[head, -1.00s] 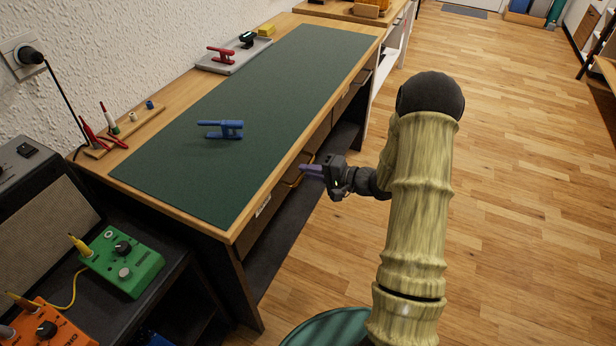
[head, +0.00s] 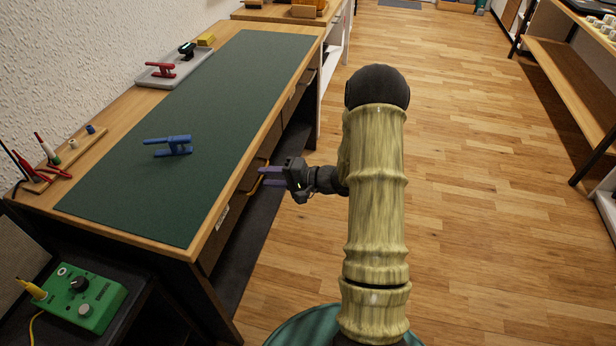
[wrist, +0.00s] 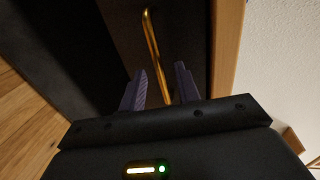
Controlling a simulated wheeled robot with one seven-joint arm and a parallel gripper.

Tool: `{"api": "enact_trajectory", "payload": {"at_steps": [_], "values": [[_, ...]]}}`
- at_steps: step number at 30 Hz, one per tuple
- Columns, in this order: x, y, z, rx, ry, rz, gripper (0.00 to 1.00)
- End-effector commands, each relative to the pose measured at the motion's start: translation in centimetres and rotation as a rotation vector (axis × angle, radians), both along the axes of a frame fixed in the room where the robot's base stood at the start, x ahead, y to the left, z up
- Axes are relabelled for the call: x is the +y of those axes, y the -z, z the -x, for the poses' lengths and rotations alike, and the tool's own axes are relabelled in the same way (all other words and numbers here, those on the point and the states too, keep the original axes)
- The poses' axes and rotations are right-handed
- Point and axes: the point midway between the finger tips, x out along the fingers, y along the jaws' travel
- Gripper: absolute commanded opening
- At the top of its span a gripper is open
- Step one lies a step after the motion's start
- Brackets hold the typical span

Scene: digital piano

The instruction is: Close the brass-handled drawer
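The brass handle (wrist: 152,45) is a long bar on a dark brown drawer front (wrist: 188,40) in the wrist view. In the head view, the drawer front (head: 250,178) is under the desk's right edge, with a bit of the handle showing near my fingers. My gripper (head: 264,176) is open and empty beside the drawer. In the wrist view, its two purple-grey fingers (wrist: 160,86) are apart, with the handle ahead of the gap. I cannot tell whether they touch it, or how far the drawer stands out.
The wooden desk (head: 215,238) has a green mat (head: 190,130) with a blue clamp (head: 170,146) on it. A grey tray (head: 192,64) stands at the back. A green pedal (head: 85,297) is at lower left. Open wooden floor (head: 460,170) lies to the right.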

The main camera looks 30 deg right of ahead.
Motion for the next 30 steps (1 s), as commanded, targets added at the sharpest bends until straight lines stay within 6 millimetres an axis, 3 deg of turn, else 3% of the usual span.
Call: {"api": "enact_trajectory", "payload": {"at_steps": [21, 30], "values": [[-10.4, -3.0, 8.8, -0.001, 0.004, 0.001, 0.33], [-11.4, -3.2, 9.8, 0.0, -0.001, -0.001, 0.33]]}}
